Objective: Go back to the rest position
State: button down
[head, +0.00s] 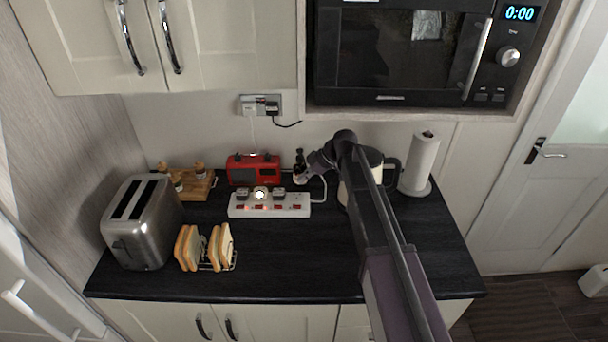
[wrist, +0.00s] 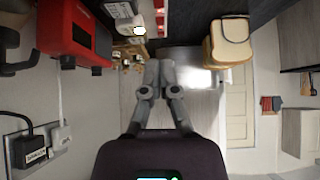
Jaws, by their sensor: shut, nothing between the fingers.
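My gripper (head: 300,177) hangs over the back of the dark worktop, at the right end of the white power strip (head: 268,204) and right of the red radio (head: 252,168). My arm reaches in from the lower right. In the wrist view the two fingers of my gripper (wrist: 160,68) meet at their tips with nothing between them. The red radio (wrist: 70,35) is close by at the upper left there, and the power strip (wrist: 140,30) is at the top.
A steel toaster (head: 142,222) and bread slices in a rack (head: 217,245) stand at the left. A kettle (head: 372,158), partly hidden by my arm, and a paper towel roll (head: 420,160) stand at the right. The microwave (head: 400,50) is above. The front middle worktop is clear.

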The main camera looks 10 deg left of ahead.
jog(key=s+d+f+m+h, duration=0.2)
jog(key=s+d+m+h, duration=0.2)
jog(key=s+d+m, duration=0.6)
jog(key=s+d+f+m+t+h+b, duration=0.1)
jog(key=s+d+f+m+h, duration=0.2)
jog(key=s+d+m, duration=0.6)
jog(key=s+d+h, duration=0.1)
jog(key=s+d, duration=0.1)
jog(key=d, duration=0.8)
jog(key=shift+s+d+f+m, duration=0.25)
jog(key=shift+s+f+m, duration=0.05)
jog(key=shift+f+m, duration=0.1)
